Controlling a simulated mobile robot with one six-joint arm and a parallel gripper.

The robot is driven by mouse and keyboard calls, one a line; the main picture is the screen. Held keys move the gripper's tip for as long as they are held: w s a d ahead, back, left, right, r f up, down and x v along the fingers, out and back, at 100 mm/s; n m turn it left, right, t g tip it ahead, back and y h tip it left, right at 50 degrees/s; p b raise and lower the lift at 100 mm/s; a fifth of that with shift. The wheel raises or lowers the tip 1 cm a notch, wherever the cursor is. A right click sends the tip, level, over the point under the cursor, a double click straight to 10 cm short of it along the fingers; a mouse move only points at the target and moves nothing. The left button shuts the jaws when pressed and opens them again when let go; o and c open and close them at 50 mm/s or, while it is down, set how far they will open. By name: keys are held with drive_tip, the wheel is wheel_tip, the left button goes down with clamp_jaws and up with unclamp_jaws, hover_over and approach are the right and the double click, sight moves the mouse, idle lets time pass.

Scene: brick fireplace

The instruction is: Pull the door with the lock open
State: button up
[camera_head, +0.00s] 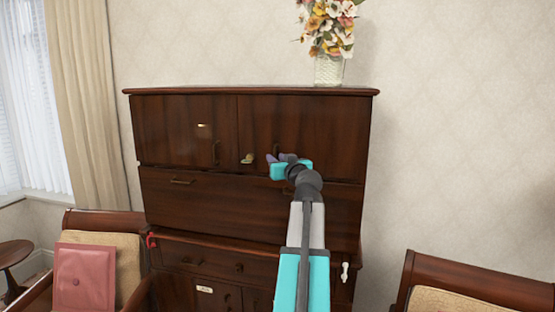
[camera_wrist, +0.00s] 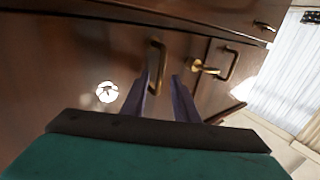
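The dark wood cabinet (camera_head: 200,215) has two upper doors, both closed. The right door (camera_head: 325,130) carries a brass lock (camera_head: 247,158) near its left edge and an upright handle (camera_head: 276,149). In the wrist view, the lock (camera_wrist: 205,67) is right of this brass handle (camera_wrist: 154,58). My gripper (camera_head: 279,162) is at the handle's lower part in the head view. In the wrist view, its two dark fingers (camera_wrist: 162,77) are apart, with the handle's lower part seen between their tips. I cannot tell whether they touch it.
The left door has its own handle (camera_head: 216,153). A glass vase of flowers (camera_head: 329,68) stands on the cabinet top. A chair with a pink cushion (camera_head: 85,278) is at lower left, another chair (camera_head: 475,285) at lower right. A small white object (camera_head: 345,271) is at the cabinet's right side.

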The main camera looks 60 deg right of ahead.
clamp_jaws()
idle(1.4)
